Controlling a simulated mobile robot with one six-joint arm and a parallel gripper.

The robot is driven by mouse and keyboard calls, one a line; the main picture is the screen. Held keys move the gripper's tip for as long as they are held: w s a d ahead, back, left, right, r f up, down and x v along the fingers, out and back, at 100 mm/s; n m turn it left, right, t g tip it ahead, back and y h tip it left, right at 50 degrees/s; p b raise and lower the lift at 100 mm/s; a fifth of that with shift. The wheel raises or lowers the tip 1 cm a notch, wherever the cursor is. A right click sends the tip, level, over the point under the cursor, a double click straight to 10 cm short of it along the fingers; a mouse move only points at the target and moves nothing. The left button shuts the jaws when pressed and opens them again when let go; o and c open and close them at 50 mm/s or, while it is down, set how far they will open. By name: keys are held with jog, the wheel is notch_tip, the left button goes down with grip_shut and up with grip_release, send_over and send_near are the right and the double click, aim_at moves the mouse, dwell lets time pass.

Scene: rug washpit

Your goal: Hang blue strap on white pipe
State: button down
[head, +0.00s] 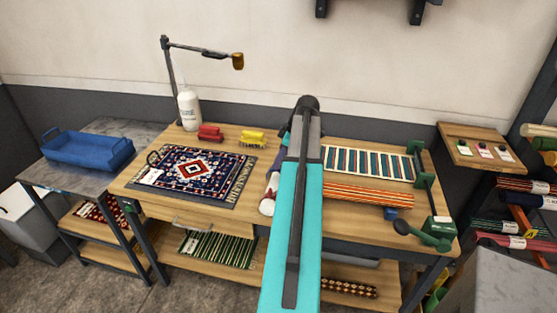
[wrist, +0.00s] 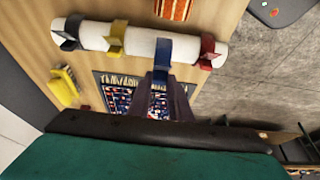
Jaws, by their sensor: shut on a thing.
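The white pipe (wrist: 190,50) runs across the upper part of the wrist view. A dark strap (wrist: 70,32), a yellow strap (wrist: 116,38) and a red strap (wrist: 207,50) sit along it. The blue strap (wrist: 163,50) overlaps the pipe between the yellow and red straps. My gripper (wrist: 161,92) is shut on the blue strap's near end. I cannot tell whether the strap touches the pipe or only hangs in front of it. In the head view my arm hides the gripper and most of the pipe; one white end (head: 267,206) shows.
A patterned rug (head: 190,175) lies on the workbench left of my arm. Red (head: 210,132) and yellow (head: 253,137) brushes and a white bottle (head: 188,108) stand behind it. Striped rugs and a green tool (head: 430,234) occupy the right side. A blue tray (head: 88,150) stands farther left.

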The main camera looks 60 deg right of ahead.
aim_at(279, 169)
jog(key=shift+f+b, duration=1.35)
jog(key=shift+f, duration=1.2)
jog(key=c, duration=1.5)
grip_release()
jog(key=shift+c, duration=0.2)
jog(key=shift+r, duration=0.15)
jog(key=b+v, duration=0.3)
jog(key=v, duration=1)
jog(key=shift+r, duration=0.25)
jog(key=shift+r, duration=0.1)
